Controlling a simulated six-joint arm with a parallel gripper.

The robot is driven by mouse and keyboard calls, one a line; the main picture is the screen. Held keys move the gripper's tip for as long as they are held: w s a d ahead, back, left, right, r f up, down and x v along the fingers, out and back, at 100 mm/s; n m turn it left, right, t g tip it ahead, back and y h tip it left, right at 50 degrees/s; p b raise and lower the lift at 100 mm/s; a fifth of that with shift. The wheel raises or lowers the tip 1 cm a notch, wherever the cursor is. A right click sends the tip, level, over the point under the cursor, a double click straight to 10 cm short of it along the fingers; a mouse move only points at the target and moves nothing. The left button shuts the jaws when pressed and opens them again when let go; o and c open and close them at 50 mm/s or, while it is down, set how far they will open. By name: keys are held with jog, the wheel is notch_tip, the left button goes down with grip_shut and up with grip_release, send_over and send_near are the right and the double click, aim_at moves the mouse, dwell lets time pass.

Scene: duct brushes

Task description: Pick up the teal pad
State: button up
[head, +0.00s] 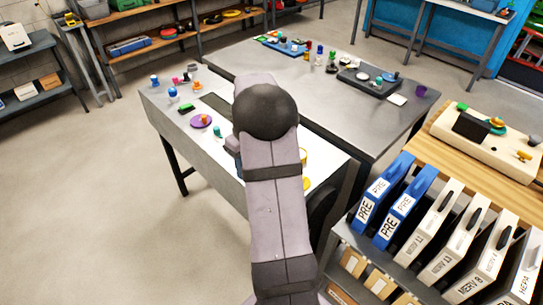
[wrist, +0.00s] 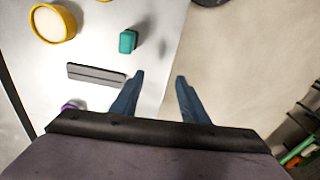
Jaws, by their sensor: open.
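A small teal block, which looks like the teal pad (wrist: 127,42), is on the white table top (wrist: 90,15) in the wrist view. It is ahead of my gripper (wrist: 160,78) and a little to the left. The two blue fingers are apart with nothing between them, and they do not touch the pad. In the head view my arm covers my gripper and that part of the table. A small teal item (head: 216,132) shows left of my arm there; I cannot tell whether it is the pad.
In the wrist view a yellow-rimmed round thing (wrist: 53,23) and a grey bar (wrist: 97,74) lie left of the pad. The table's edge runs close on the right, with floor beyond. A purple disc (head: 201,121) and several small items share the table. Filter boxes (head: 393,215) stand at right.

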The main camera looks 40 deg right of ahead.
jog(key=shift+m+g, duration=0.4)
jog(key=shift+m, duration=0.1)
jog(key=s+d+r+p, duration=0.1)
jog(key=d, duration=0.1)
jog(key=s+d+r+p, duration=0.1)
jog(key=d, duration=0.1)
jog(key=s+d+r+p, duration=0.1)
jog(key=d+p, duration=0.1)
jog(key=shift+s+d+r, duration=0.15)
jog(key=shift+d+r, duration=0.05)
jog(key=shift+r, duration=0.2)
jog(key=shift+s+d, duration=0.25)
jog(key=shift+d, duration=0.05)
jog(key=shift+f+p, duration=0.5)
jog(key=shift+f, duration=0.6)
jog(key=shift+a+f+p, duration=0.25)
jog(key=shift+f+p, duration=0.25)
jog(key=shift+p, duration=0.05)
notch_tip(320, 180, down, 3)
jog(key=shift+a+f+p, duration=0.1)
jog(key=shift+a+p, duration=0.05)
jog(key=shift+p, duration=0.65)
jog(key=shift+f, duration=0.5)
jog(key=shift+c, duration=0.6)
grip_shut()
